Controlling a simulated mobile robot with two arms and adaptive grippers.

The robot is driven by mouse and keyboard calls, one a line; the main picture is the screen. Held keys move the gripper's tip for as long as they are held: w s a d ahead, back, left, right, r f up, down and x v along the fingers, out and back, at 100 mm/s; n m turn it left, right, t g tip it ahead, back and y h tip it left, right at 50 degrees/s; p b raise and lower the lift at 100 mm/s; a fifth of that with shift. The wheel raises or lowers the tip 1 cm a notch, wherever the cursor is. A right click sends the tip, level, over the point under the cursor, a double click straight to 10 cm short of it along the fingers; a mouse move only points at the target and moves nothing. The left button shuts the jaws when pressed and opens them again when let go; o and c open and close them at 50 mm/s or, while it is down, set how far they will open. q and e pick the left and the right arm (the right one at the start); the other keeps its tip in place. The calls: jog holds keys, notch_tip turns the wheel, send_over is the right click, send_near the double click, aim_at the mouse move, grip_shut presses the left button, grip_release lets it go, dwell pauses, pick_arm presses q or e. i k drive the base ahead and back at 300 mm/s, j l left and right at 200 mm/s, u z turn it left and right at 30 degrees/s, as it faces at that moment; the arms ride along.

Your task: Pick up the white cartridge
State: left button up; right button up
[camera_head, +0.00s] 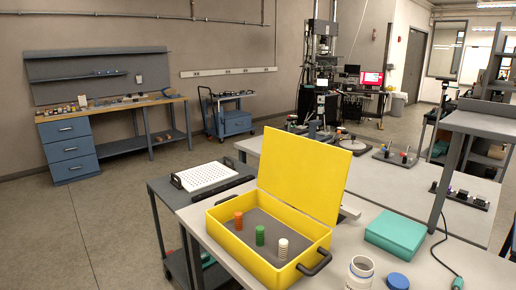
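A white, ribbed cartridge (283,248) stands upright in the open yellow case (218,236), near the right front of its grey floor. A green cartridge (260,236) and an orange cartridge (238,220) stand to its left in the same case. The base of the white cartridge is close to the case's front wall. Neither of my grippers shows in the head view.
The case's raised lid (305,172) stands behind the cartridges. A black handle (315,264) sticks out at its right. A white jar (359,273), a blue lid (397,281) and a teal box (396,234) are on the table to the right. A white perforated tray (203,177) lies left.

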aim_at(283, 243)
jog(key=i+j+z, duration=0.25)
jog(key=j, duration=0.4)
jog(key=i+j+z, duration=0.1)
jog(key=i+j, duration=0.15)
jog(key=i+j+z, duration=0.1)
jog(key=j, duration=0.35)
jog(key=i+l, duration=0.05)
